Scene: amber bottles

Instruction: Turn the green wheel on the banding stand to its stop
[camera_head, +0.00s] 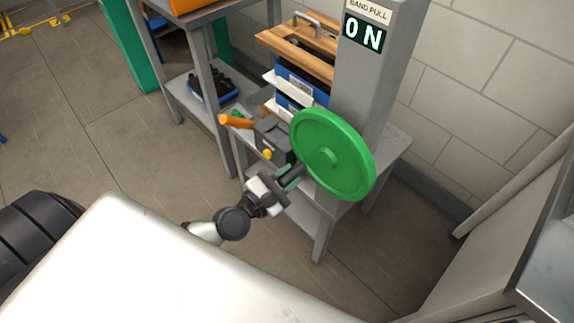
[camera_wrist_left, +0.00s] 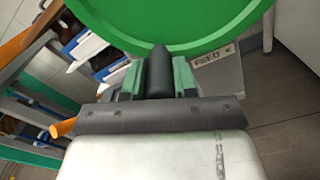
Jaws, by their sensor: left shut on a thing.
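The green wheel (camera_head: 331,153) is a solid disc with a small hub, mounted on the grey post of the banding stand (camera_head: 367,95). A black handle sticks out at the wheel's lower left side. My left gripper (camera_head: 290,177) is shut on this black handle (camera_wrist_left: 160,72), which stands between its two green-padded fingers in the left wrist view. The wheel (camera_wrist_left: 180,20) fills the top of that view. A sign on the post reads "BAND PULL" and the display (camera_head: 363,34) below it shows "ON". My right gripper is not in view.
An orange-handled lever (camera_head: 236,121) sticks out left of the wheel. A grey shelf unit with a blue tray (camera_head: 215,92) is at the back left.

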